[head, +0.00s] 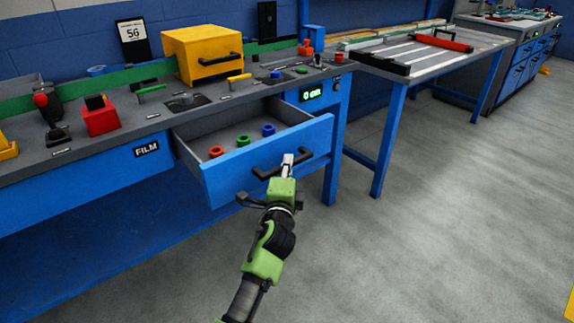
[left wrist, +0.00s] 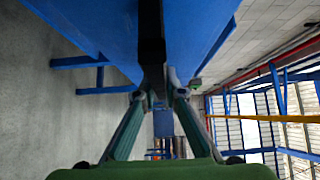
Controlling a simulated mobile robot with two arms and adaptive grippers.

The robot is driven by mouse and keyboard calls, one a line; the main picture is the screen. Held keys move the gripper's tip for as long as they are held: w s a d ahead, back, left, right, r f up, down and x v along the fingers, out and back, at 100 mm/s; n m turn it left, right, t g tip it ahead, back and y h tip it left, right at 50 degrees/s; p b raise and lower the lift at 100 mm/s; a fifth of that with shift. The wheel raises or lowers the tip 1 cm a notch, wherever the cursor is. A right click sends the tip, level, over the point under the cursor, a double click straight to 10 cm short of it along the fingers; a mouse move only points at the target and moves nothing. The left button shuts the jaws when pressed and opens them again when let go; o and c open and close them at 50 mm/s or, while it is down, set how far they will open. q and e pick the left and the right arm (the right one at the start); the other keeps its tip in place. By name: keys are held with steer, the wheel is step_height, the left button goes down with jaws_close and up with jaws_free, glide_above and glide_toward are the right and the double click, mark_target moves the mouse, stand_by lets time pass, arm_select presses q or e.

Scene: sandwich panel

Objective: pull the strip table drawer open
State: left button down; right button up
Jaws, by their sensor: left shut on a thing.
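The blue drawer (head: 225,174) of the strip table (head: 100,197) stands well open in the head view. Red, green and blue rings lie on its grey floor. Its black bar handle (head: 268,171) is on the front panel. My left gripper (head: 287,160) is shut on the handle. In the left wrist view the dark handle (left wrist: 151,55) runs between the fingers, with the blue drawer front beyond it. My right gripper is in neither view.
A yellow box (head: 202,52), a red block (head: 101,117) and a joystick (head: 45,105) stand on the table top. A second blue-legged table (head: 440,62) is to the right. The grey floor (head: 440,220) in front is clear.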

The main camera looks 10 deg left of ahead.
arm_select(q)
steer(key=c, duration=2.1)
jaws_free()
steer(key=shift+s, duration=0.1)
steer(key=s, duration=0.4)
steer(key=s+d, duration=0.1)
steer(key=s, duration=0.6)
steer(key=shift+s+d, duration=0.25)
steer(key=shift+s, duration=0.15)
